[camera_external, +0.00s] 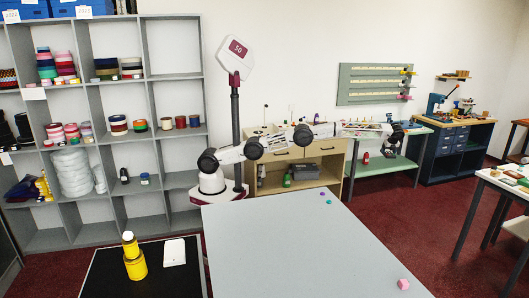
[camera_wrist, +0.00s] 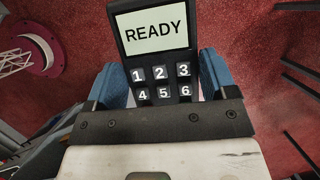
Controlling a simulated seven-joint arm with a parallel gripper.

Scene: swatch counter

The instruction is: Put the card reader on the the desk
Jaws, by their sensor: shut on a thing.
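My gripper (camera_wrist: 163,82) is shut on the card reader (camera_wrist: 152,34), a dark device with a lit screen reading "READY" and white number keys. Its blue finger pads sit on both sides of the keypad, and the reader's lower end is hidden by the gripper. Red carpet shows behind it in the wrist view. In the external view my gripper (camera_external: 394,139) is stretched out to the right, beyond the large grey desk top (camera_external: 290,235), in front of a green bench. The reader is too small to make out clearly there.
The grey desk top is mostly bare, with a pink block (camera_external: 403,284) at its near right corner and small purple and teal bits (camera_external: 325,198) at its far edge. A wooden cabinet (camera_external: 297,165), the green bench (camera_external: 385,166) and a blue workbench (camera_external: 455,140) stand behind.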

